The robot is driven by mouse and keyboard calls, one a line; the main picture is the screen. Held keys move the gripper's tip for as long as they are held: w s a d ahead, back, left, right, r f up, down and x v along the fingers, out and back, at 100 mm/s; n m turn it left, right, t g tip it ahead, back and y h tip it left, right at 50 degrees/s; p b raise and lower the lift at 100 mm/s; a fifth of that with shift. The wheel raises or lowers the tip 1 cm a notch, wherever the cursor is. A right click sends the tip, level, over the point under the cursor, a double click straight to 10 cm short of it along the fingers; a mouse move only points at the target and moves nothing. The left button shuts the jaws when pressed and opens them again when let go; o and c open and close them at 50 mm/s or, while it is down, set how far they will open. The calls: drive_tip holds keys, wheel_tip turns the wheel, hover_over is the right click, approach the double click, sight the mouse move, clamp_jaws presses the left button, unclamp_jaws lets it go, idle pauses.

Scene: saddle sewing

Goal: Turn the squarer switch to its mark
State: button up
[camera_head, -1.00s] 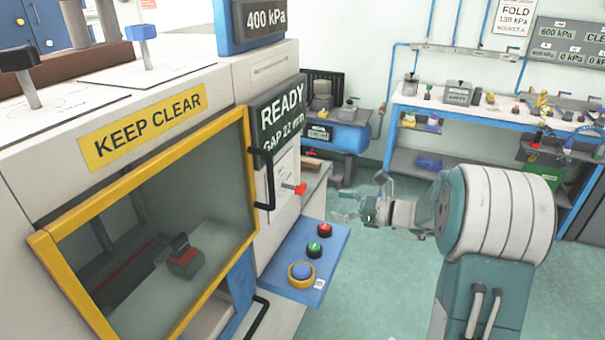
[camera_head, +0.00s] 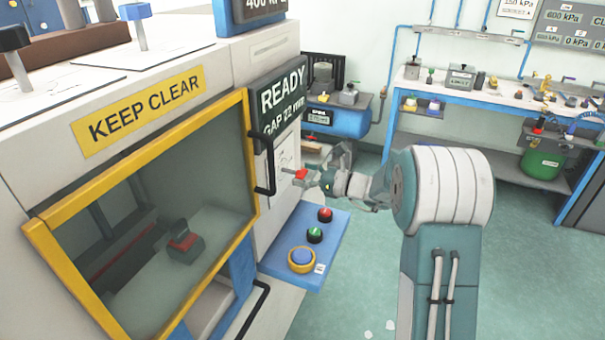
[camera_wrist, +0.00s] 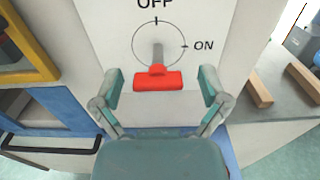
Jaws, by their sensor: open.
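The squarer switch is a red T-shaped handle (camera_wrist: 158,79) on a grey stem, in front of a white panel. Its bar lies level in the wrist view. Behind it is a dial circle with an OFF tick at top and an ON tick at right. The red handle also shows in the head view (camera_head: 301,174). My gripper (camera_wrist: 160,84) is open, one finger left and one right of the red bar, with gaps on both sides. In the head view my gripper (camera_head: 318,178) is close to the switch. I cannot tell how deep the bar sits between the fingers.
A black door handle (camera_head: 267,165) and a yellow-framed guard window (camera_head: 250,130) lie left of the switch. Below it is a blue button ledge (camera_head: 328,243) with red, green and blue buttons. Wooden blocks (camera_wrist: 258,90) lie on a shelf to the right.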

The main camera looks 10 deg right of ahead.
drive_tip(key=shift+a, duration=0.15)
drive_tip(key=shift+c, duration=0.6)
drive_tip(key=c, duration=1)
drive_tip(key=shift+c, duration=0.2)
